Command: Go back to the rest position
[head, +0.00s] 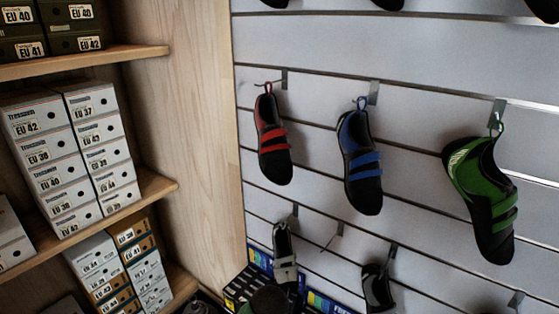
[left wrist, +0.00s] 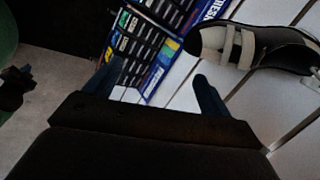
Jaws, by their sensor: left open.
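My left gripper (left wrist: 152,85) shows in the left wrist view with its two dark fingers apart and nothing between them. A grey and black shoe (left wrist: 262,46) with light straps is beyond the right finger, apart from it as far as I can see. It looks like the grey and black shoe (head: 284,258) hanging low on the wall in the head view. I cannot clearly make out my left gripper in the head view. My right gripper is in neither view.
A white slatted wall (head: 400,60) carries hooks with a red-strapped shoe (head: 272,140), a blue-strapped shoe (head: 360,165), a green shoe (head: 484,200) and a dark shoe (head: 377,289). Wooden shelves (head: 150,190) with shoe boxes (head: 50,160) stand left. A blue-black printed display (left wrist: 160,45) is beyond my fingers.

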